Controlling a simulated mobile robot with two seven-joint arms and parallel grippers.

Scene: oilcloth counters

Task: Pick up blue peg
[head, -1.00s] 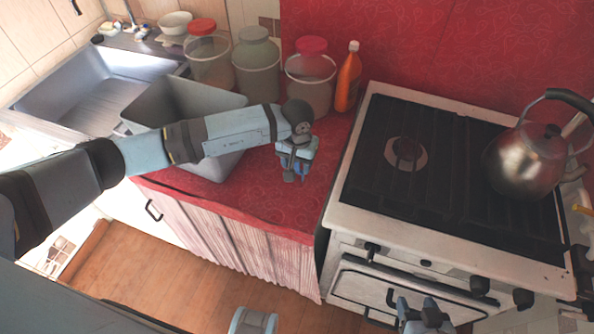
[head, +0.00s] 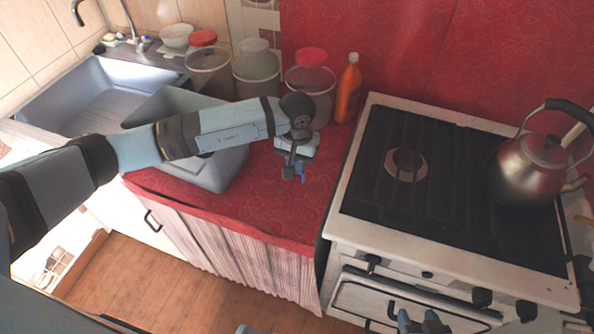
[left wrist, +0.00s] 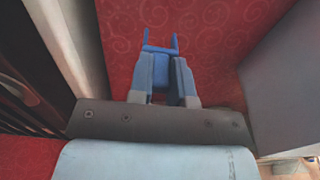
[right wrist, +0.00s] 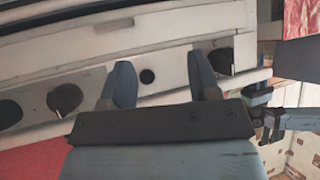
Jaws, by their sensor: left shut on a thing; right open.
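The blue peg (left wrist: 160,47) is a small blue piece with two prongs at its far end. It shows in the left wrist view between the fingers of my left gripper (left wrist: 163,80), which is shut on it. In the head view the peg (head: 301,171) is a small blue bit below my left gripper (head: 293,168), over the red counter, partly hidden by the fingers. My right gripper (right wrist: 165,82) is open and empty, in front of the stove's knobs. It shows in the head view (head: 424,322) at the bottom edge.
The red counter (head: 270,205) has free room around the left gripper. A grey basin (head: 215,170) stands to its left, jars (head: 257,75) and an orange bottle (head: 347,90) behind. The stove (head: 350,215) with a kettle (head: 525,170) is to the right.

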